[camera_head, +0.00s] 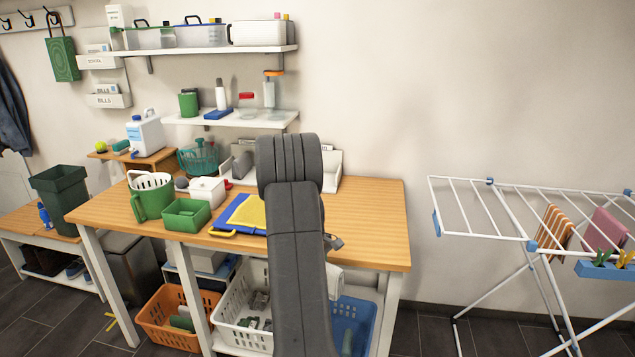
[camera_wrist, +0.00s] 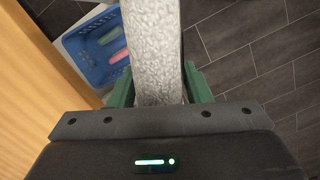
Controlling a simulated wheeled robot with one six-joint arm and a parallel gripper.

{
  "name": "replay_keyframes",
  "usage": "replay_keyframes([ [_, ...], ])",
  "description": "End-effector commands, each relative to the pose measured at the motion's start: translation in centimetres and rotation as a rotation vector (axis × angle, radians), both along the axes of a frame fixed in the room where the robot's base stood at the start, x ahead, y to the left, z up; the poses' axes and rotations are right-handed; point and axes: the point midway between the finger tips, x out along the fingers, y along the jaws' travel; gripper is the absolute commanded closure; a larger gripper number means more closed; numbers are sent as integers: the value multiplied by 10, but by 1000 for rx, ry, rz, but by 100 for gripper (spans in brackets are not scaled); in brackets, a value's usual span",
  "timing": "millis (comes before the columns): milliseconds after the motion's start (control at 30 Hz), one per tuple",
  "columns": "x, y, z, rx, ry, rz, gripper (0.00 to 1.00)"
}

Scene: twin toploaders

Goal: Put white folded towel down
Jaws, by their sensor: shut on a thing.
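The white folded towel (camera_wrist: 152,40) fills the middle of the wrist view, with a pale, bumpy surface. My gripper (camera_wrist: 160,84) has its green fingers on either side of the towel and is shut on it. In the head view a small white part of the towel (camera_head: 336,280) shows just right of my arm, in front of the table's front edge. My arm hides most of the gripper and towel there. In the wrist view the towel hangs beside the wooden tabletop (camera_wrist: 30,70), over the blue basket and dark floor.
The wooden table (camera_head: 375,225) has clear top at right; green bins and a blue-yellow board (camera_head: 240,213) stand at left. Below are orange (camera_head: 165,325), white (camera_head: 228,325) and blue (camera_head: 358,318) baskets. A drying rack (camera_head: 480,215) stands at right.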

Motion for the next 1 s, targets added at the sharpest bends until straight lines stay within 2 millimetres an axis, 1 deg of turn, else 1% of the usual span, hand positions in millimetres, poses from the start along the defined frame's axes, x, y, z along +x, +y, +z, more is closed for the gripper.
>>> replay_keyframes([
  [33,12,0,8,1,-4,90,90],
  [200,46,0,32,-1,-5,425,90],
  [700,142,-1,98,-2,-5,1351,90],
  [900,175,0,121,-3,-4,1679,90],
  [1000,185,0,129,-3,-2,1790,90],
])
